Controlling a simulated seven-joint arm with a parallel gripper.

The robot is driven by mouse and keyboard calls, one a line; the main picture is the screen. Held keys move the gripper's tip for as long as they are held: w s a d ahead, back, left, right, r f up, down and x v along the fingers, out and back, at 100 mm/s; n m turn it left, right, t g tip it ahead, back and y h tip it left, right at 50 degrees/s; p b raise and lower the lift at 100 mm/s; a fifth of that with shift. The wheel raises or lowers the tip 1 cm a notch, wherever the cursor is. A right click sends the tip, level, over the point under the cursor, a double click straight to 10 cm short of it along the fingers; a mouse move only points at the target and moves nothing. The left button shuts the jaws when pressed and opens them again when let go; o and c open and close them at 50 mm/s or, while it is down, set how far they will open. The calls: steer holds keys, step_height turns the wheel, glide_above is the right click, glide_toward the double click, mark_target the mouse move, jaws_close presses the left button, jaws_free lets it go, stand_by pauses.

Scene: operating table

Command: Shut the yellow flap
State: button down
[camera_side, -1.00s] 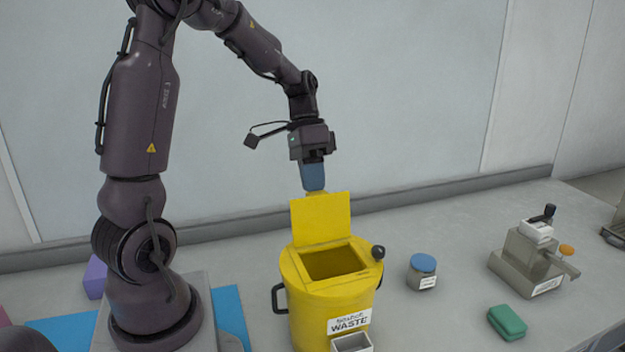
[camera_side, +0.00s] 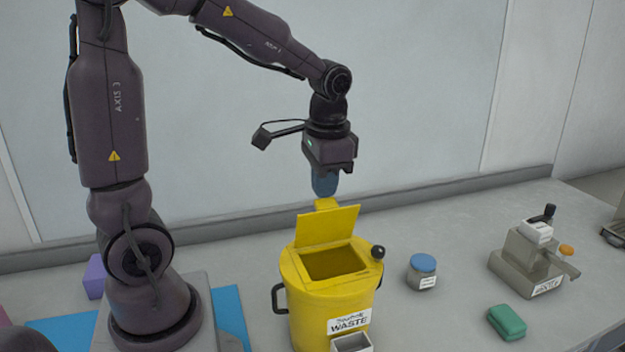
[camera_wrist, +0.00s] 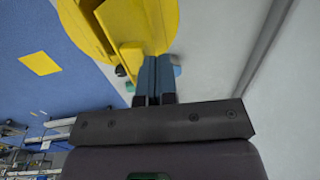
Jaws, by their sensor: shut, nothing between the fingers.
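The yellow flap (camera_side: 327,226) stands raised on top of the yellow waste bin (camera_side: 305,315), tilted over the opening, which is still uncovered. My gripper (camera_side: 325,193) is shut and empty, with its blue fingers pointing down just behind and above the flap's upper edge, near a small yellow tab (camera_side: 327,204). Contact is hard to tell. In the wrist view the shut fingers (camera_wrist: 155,90) are beside the flap's yellow edge (camera_wrist: 131,62), with the bin (camera_wrist: 140,20) beyond.
A round black knob (camera_side: 378,252) sits at the bin's right rim. A blue-lidded jar (camera_side: 423,272), a green block (camera_side: 507,322) and a grey device (camera_side: 527,262) stand to the right. A small white box (camera_side: 352,343) is in front. The wall is behind.

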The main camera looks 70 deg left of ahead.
mark_target(331, 219)
steer(key=d+y, duration=0.2)
steer(key=d+f+y, duration=0.1)
steer(key=d+y, duration=0.2)
steer(key=shift+d+f+y, duration=0.1)
steer(key=shift+d+y, duration=0.2)
steer(key=shift+d, duration=0.05)
steer(key=d+f+y, duration=0.1)
steer(key=d+y, duration=0.1)
steer(key=d+f+y, duration=0.2)
steer(key=y, duration=0.1)
steer(key=shift+f, duration=0.15)
steer(key=shift+d+f+y, duration=0.5)
steer(key=shift+f+y, duration=0.2)
steer(key=shift+y, duration=0.3)
steer(key=shift+d+f, duration=0.25)
steer(key=shift+f, duration=0.3)
